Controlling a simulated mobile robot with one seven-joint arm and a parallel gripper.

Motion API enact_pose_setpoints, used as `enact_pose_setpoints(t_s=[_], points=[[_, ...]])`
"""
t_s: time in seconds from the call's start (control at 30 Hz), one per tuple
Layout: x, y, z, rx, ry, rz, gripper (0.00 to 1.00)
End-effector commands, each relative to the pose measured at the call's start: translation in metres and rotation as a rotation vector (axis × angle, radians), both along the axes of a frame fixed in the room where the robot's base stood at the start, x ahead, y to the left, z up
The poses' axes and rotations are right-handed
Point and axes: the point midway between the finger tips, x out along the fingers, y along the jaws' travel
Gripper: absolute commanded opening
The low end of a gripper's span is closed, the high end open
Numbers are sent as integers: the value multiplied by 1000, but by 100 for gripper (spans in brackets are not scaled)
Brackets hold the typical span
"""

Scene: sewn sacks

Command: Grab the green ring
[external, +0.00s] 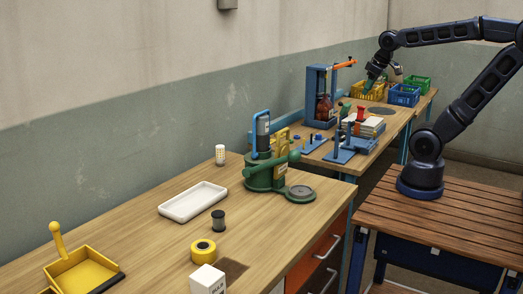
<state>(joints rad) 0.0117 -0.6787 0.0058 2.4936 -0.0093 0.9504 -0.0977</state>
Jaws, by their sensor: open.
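My gripper (371,82) is at the far end of the back table, pointing down at the yellow crate (362,95). It is small in the view, and its fingertips are hard to make out. A small green patch shows at the fingertips; I cannot tell whether it is the green ring or part of the gripper. No clear ring shape shows elsewhere on the back table.
A blue crate (404,97) and a green crate (417,83) stand right of the yellow crate. A blue frame machine (312,95) stands to the left. Blue fixtures and a stack of sheets (371,127) lie in front. A green press (266,172) stands on the nearer table.

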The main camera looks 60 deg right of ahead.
Motion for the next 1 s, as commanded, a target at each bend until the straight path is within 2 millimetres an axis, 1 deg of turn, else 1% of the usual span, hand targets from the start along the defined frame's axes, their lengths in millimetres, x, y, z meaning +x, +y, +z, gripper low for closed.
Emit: enact_pose_setpoints(t_s=[0.03,0.2,0.47,0.77,1.0], points=[[12,-1,1,-16,14,29,57],[52,-7,5,-80,52,153,57],[116,-17,-1,-163,115,346,57],[190,-32,-23,-242,188,576,57],[249,-44,-52,-291,245,766,57]])
